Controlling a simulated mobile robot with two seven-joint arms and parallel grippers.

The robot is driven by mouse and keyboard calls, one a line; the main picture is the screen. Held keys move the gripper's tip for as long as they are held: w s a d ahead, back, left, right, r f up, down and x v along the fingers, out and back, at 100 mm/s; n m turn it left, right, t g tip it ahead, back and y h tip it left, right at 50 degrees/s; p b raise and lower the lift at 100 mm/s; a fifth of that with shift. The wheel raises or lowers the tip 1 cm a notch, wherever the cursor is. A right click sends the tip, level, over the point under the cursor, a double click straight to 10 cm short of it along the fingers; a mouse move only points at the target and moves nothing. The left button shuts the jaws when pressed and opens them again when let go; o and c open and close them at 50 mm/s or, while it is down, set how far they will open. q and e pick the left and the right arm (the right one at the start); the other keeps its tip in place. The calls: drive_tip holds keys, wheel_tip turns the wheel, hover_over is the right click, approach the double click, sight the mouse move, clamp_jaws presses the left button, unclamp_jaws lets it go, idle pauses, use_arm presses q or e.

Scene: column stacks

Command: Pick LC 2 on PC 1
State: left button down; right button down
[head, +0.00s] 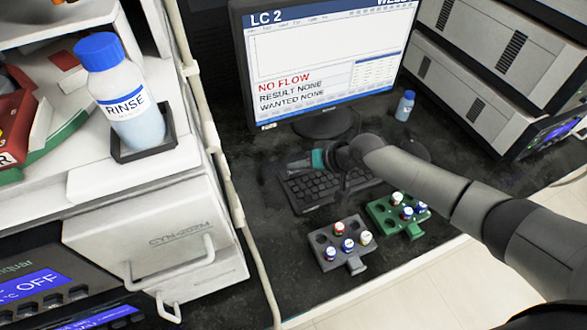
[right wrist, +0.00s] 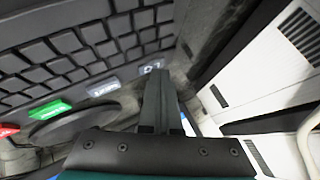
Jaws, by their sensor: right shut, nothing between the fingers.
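The PC screen (head: 320,60) shows "LC 2" in its title bar, with "NO FLOW" in red, "RESULT NONE" and "WANTED NONE". The dark keyboard (head: 305,195) lies in front of it. In the right wrist view the keyboard (right wrist: 75,50) has a row of coloured keys: a red key (right wrist: 8,131), a green key (right wrist: 49,109) and two pale grey keys (right wrist: 103,88) (right wrist: 152,66) with small labels, hard to read. My right gripper (head: 292,163) is shut and empty over the keyboard's far edge; its fingers (right wrist: 160,100) show near the outer pale key. Contact cannot be told. My left gripper is not in view.
A grey rack (head: 355,264) and a green rack (head: 414,229) with capped vials stand near the front edge. A small blue-capped bottle (head: 405,106) stands right of the screen. Stacked instruments (head: 490,65) are at right; a RINSE bottle (head: 130,110) is at left.

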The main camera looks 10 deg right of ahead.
sight(297, 174)
drive_tip(key=shift+r+p, duration=0.85)
wheel_tip(297, 174, up, 5)
drive_tip(key=p, duration=0.4)
drive_tip(key=shift+p, duration=0.35)
drive_tip(key=shift+s+d, duration=0.1)
idle(0.4)
